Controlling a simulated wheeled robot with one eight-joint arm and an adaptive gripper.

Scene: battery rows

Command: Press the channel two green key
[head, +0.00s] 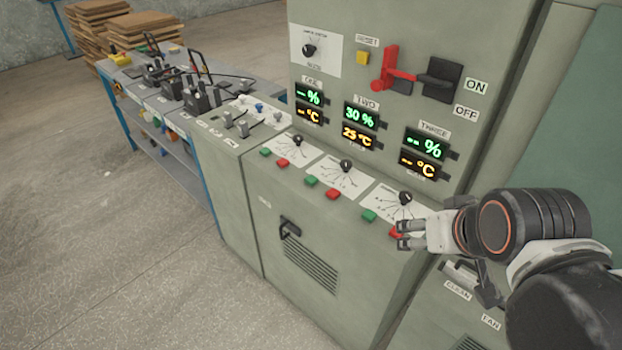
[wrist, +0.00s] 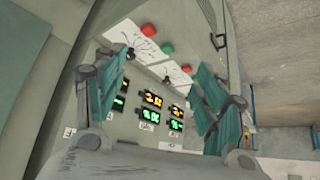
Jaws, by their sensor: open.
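The channel two green key (head: 311,181) is on the sloped panel below the TWO display (head: 360,123), left of the channel two red key (head: 333,194). My gripper (head: 402,235) is open and empty at the panel's right end, by the channel three red key (head: 395,231), which it partly covers. It is well right of the channel two green key, apart from it. In the wrist view, turned upside down, my fingers (wrist: 160,65) are spread; the green key (wrist: 167,48) seen between them appears to be channel three's. The channel two green key is not visible there.
The channel three green key (head: 369,215) and knob (head: 405,198) lie between my gripper and channel two. A channel two knob (head: 346,166) stands up behind its keys. A red switch lever (head: 391,70) sticks out above.

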